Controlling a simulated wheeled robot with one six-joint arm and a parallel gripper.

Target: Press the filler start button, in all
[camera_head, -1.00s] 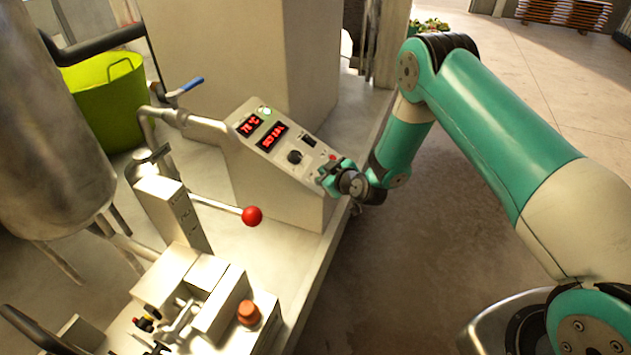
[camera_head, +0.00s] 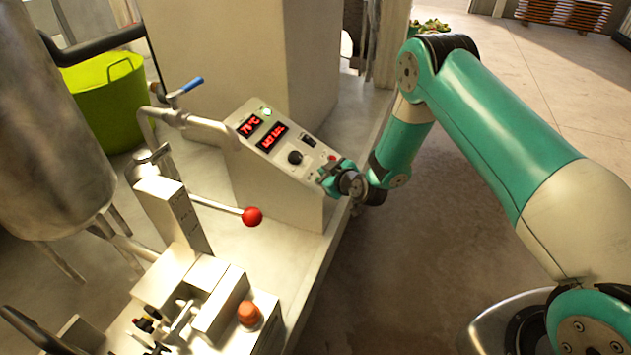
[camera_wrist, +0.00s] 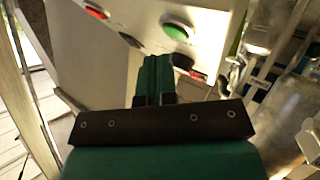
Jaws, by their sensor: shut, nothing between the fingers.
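The filler's sloped control panel (camera_head: 287,150) is in the middle of the head view, with two red-lit displays (camera_head: 272,137) and a black knob (camera_head: 295,157). A round green button (camera_wrist: 177,30) with a pale rim shows in the wrist view, just beyond my fingertips. In the head view my gripper seems to hide it. A red button (camera_wrist: 96,12) is to its left; a small red one shows in the head view (camera_head: 332,157). My gripper (camera_head: 325,178) is shut and empty, close to the panel's lower end; its fingers (camera_wrist: 160,62) point at the panel. I cannot tell whether they touch anything.
A lever with a red ball (camera_head: 252,217) sticks out before the panel. An orange-red knob (camera_head: 249,313) sits on the near machine. A steel tank (camera_head: 50,150) and a green bucket (camera_head: 103,98) are at left. Open floor (camera_head: 400,260) is right of the platform.

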